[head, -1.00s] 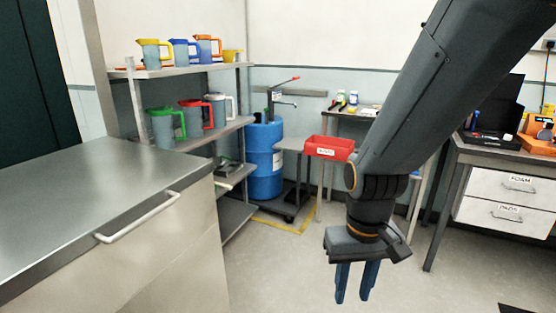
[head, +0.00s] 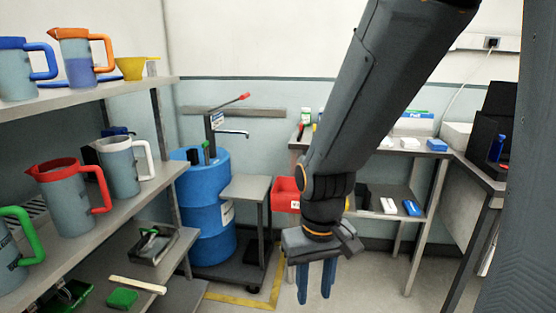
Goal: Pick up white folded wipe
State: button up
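A small white item (head: 388,205), which may be the white folded wipe, lies on the lower shelf of the back table beside a blue item (head: 411,207). It is too small to be sure. Another white item (head: 410,143) lies on the table top beside a blue one (head: 436,145). My gripper (head: 315,297) points down in front of the red bin, below and left of these items and apart from them. Its two blue fingers are apart with nothing between them. My arm hides part of the back table.
The blue drum (head: 203,215) with a hand pump stands on a dark trolley. The red bin (head: 286,194) is partly behind my gripper. Shelves with jugs (head: 67,198) stand close on the left. Some floor between is bare.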

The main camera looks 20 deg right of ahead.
aim_at(407, 144)
jog(key=z, duration=0.7)
jog(key=i, duration=1.65)
jog(key=z, duration=0.95)
